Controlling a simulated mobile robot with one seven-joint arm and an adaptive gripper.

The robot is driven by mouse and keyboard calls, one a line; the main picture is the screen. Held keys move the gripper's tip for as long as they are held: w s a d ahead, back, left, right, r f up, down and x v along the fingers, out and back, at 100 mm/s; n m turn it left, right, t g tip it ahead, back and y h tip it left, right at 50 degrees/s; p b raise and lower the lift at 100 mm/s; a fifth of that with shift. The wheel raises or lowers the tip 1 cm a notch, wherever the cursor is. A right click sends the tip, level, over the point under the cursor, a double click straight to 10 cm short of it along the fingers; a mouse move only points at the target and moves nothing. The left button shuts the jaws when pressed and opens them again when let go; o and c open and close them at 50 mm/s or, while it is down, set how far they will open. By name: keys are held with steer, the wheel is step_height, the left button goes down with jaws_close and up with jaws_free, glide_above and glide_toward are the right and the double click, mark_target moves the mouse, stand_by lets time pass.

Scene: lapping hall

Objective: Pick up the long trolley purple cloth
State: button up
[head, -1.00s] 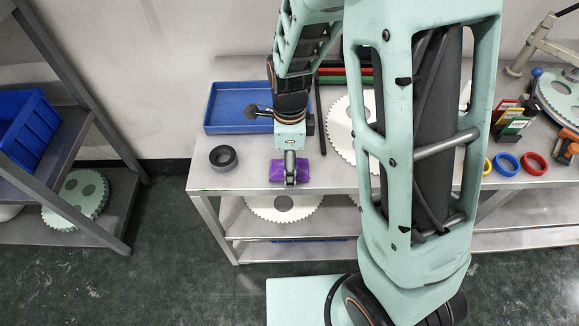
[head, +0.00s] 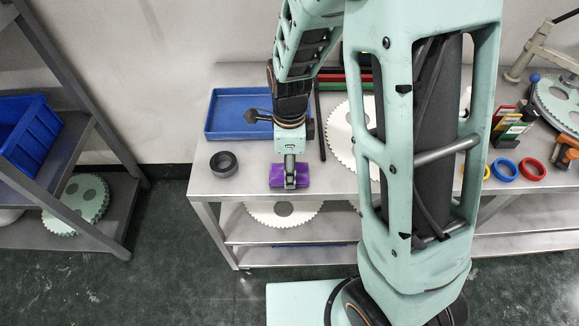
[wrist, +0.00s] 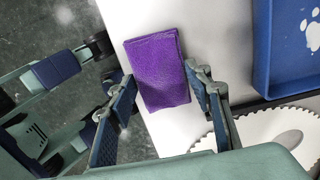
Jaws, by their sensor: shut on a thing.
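The purple cloth (head: 274,176) is a folded rectangle at the front edge of the long trolley (head: 250,186), left part of its top. In the wrist view the cloth (wrist: 158,70) lies between the two fingers of my gripper (wrist: 163,88), one at each long side. My gripper (head: 290,182) is shut on the cloth, pointing down and hiding its middle in the head view. I cannot tell whether the cloth touches the trolley top or is just above it.
A dark tape roll (head: 223,164) stands left of the cloth. A blue tray (head: 225,112) lies behind it. A toothed white disc (head: 344,135) is to the right, partly behind my arm. Blue (head: 505,169) and red (head: 533,169) rings lie further right. A grey shelf (head: 88,130) stands left across open floor.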

steer(key=shift+r+p, duration=0.35)
steer(key=shift+r, duration=0.3)
steer(key=s+a+r+p, duration=0.9)
steer(key=s+r+p, duration=0.2)
steer(key=p, duration=0.2)
steer(key=shift+w, duration=0.1)
